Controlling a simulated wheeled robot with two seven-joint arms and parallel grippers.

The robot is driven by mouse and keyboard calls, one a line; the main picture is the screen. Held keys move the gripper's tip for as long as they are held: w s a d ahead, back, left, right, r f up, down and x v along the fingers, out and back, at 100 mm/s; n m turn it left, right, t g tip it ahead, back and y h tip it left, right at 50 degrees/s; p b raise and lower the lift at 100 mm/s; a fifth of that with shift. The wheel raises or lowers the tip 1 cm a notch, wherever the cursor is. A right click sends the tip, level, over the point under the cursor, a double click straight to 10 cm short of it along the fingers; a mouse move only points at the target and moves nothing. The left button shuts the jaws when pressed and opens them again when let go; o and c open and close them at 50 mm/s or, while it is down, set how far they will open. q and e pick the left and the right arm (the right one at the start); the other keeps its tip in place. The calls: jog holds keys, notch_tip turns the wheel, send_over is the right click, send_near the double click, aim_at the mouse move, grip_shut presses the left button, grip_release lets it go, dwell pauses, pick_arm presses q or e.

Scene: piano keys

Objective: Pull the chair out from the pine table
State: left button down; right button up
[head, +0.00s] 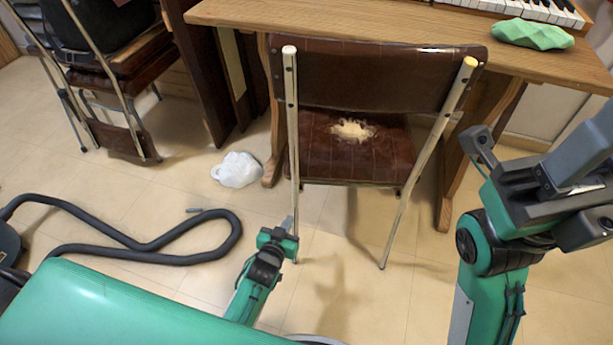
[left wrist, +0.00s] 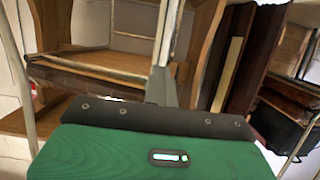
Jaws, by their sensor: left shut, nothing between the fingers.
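The chair (head: 360,150) has a brown backrest, a torn seat showing pale stuffing, and metal legs. It stands with its back toward me, its seat partly under the pine table (head: 250,14). My left gripper (head: 288,224) is shut and empty, low beside the chair's left rear leg; contact with the leg is unclear. Its fingers (left wrist: 161,86) also show in the left wrist view, in front of the chair's metal frame and the table's wooden parts. My right gripper (head: 535,180) is raised at the right, apart from the chair; its finger opening is unclear.
A keyboard (head: 530,10) and a green faceted object (head: 532,34) are on the table. A white lumpy object (head: 237,169) lies on the floor left of the chair. A dark hose (head: 150,246) curves across the floor at left. Another chair (head: 125,75) stands back left.

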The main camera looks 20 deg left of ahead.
pick_arm(q)
jog(key=s+p, duration=0.1)
jog(key=s, duration=0.2)
jog(key=shift+s, duration=0.15)
jog(key=c, duration=1)
grip_release()
jog(key=s+p, duration=0.4)
jog(key=s, duration=0.6)
jog(key=shift+a, duration=0.2)
